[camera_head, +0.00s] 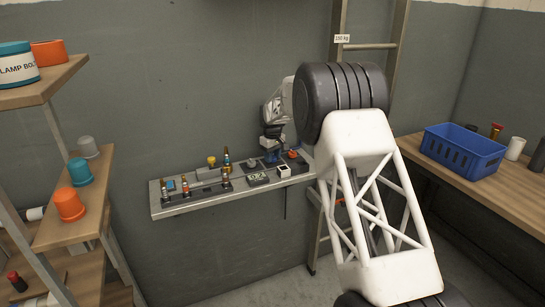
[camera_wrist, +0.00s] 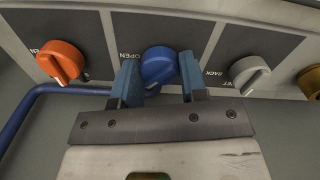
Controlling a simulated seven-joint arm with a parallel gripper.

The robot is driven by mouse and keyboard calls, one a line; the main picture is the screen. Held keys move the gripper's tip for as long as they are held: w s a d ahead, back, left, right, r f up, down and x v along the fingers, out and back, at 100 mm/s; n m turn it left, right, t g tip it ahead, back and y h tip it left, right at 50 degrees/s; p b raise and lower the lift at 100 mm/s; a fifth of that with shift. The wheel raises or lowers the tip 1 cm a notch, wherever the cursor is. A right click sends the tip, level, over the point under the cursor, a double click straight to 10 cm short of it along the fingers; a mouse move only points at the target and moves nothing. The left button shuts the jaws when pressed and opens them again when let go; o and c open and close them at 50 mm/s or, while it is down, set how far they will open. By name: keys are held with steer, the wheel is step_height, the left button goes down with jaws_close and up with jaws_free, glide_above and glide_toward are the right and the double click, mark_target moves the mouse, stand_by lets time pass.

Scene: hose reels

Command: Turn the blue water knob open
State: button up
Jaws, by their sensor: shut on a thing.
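The blue water knob (camera_wrist: 158,65) sits on a dark panel in the wrist view, between an orange knob and a grey knob. The word OPEN is printed to its left. My gripper (camera_wrist: 158,78) has its two blue fingers on either side of the blue knob and is shut on it. The knob's lower part is partly hidden by the fingers and gripper body. In the head view, my gripper (camera_head: 273,155) is low over the right part of the grey wall shelf, and the blue knob cannot be made out there.
In the wrist view an orange knob (camera_wrist: 60,61) is at left, a grey knob (camera_wrist: 249,74) at right, and a brass-coloured part (camera_wrist: 311,80) at the edge. A blue hose (camera_wrist: 30,108) runs below. In the head view, the grey shelf (camera_head: 200,203) holds several fittings; a blue crate (camera_head: 463,152) stands right.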

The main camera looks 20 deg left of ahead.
mark_target(273, 155)
steer(key=m, duration=0.5)
steer(key=shift+r+m, duration=0.1)
steer(key=shift+m, duration=2.4)
steer(key=o, duration=0.9)
steer(key=shift+r, duration=0.1)
steer(key=shift+r, duration=3.8)
